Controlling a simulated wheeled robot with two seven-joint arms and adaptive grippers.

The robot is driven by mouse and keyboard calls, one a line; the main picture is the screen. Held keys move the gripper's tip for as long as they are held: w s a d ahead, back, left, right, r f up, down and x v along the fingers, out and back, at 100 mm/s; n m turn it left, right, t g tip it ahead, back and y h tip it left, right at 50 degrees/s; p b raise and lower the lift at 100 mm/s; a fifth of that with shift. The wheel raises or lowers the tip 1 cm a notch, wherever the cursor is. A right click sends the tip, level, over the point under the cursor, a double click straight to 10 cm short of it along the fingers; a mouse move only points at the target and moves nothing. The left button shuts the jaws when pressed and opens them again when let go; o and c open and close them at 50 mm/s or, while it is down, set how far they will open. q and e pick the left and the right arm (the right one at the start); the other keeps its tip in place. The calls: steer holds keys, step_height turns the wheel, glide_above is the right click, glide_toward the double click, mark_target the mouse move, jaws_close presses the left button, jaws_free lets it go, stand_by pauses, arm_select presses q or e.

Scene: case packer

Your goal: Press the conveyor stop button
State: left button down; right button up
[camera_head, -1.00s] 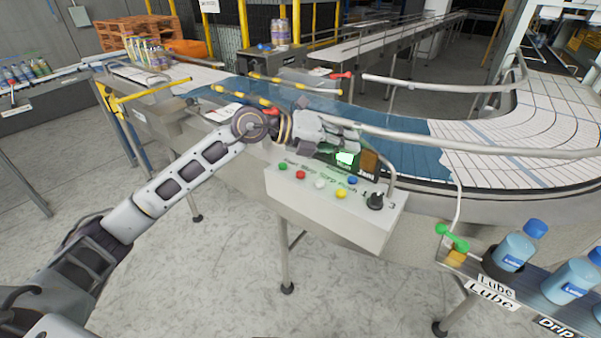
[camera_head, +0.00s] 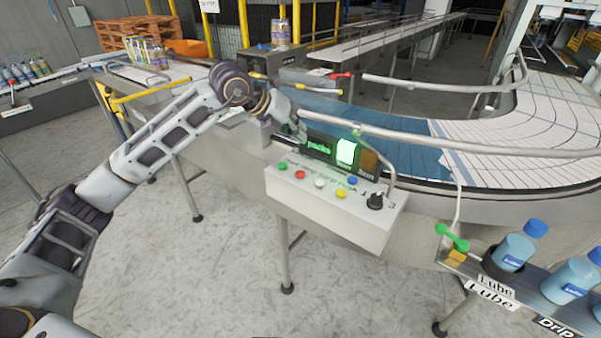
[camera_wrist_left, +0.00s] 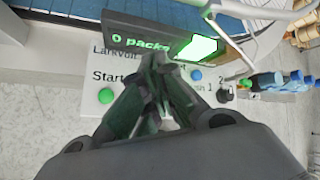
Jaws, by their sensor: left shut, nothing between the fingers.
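The control box (camera_head: 330,208) has a sloped top with green (camera_head: 283,167), red (camera_head: 300,175), white (camera_head: 320,183), yellow (camera_head: 341,194) and blue (camera_head: 352,180) buttons and a black knob (camera_head: 375,201). The red one, second from the left beside the green, looks like the stop button; its label is too blurred to read. My left gripper (camera_head: 300,134) is shut and empty, behind the box's left end near the display. In the left wrist view, the shut fingers (camera_wrist_left: 158,64) hide the red button; the green button (camera_wrist_left: 106,96) by "Start" and the blue button (camera_wrist_left: 196,74) show.
A bent grey rail (camera_head: 388,165) rises at the box's right end. The conveyor (camera_head: 400,152) curves behind. Blue-capped bottles (camera_head: 513,248) stand at the lower right.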

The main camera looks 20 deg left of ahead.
arm_select(q)
steer(key=shift+f, duration=0.2)
steer(key=b, duration=0.3)
glide_above(298, 171)
steer(key=shift+w+f, duration=0.1)
steer(key=shift+f, duration=2.9)
steer(key=shift+f+b, duration=1)
steer(key=shift+f, duration=0.2)
steer(key=shift+f, duration=0.2)
steer(key=shift+f+b, duration=0.2)
steer(key=shift+b, duration=0.3)
